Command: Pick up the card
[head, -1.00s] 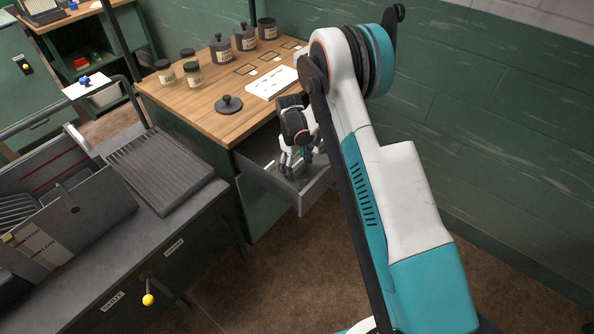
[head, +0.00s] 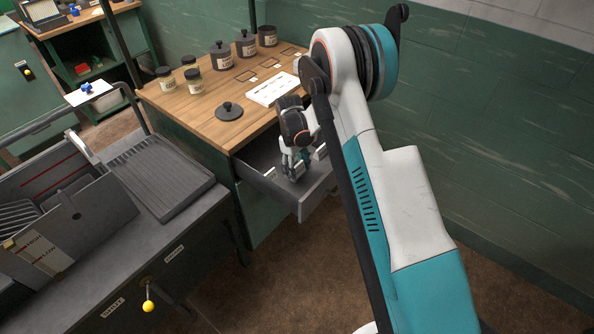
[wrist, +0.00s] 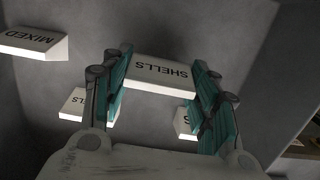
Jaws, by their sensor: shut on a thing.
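The card, a white block lettered SHELLS (wrist: 160,75), sits between the two teal-padded fingers of my gripper (wrist: 162,82) in the wrist view. The fingers are shut on its two ends. In the head view my gripper (head: 295,166) points down into the open grey drawer (head: 304,205) of the wooden-topped desk. The held card is too small to make out there. The wrist view also shows a white card lettered MIXED (wrist: 36,42) at the upper left, and two more white cards partly hidden behind the fingers, one left (wrist: 72,104) and one right (wrist: 182,122).
The drawer walls stand close around my gripper. On the desk (head: 205,105) are a white slotted plate (head: 271,89), a dark lid (head: 229,111) and several jars (head: 222,56). A grey bench with a ribbed tray (head: 160,178) stands at the left. A green wall (head: 490,130) is at the right.

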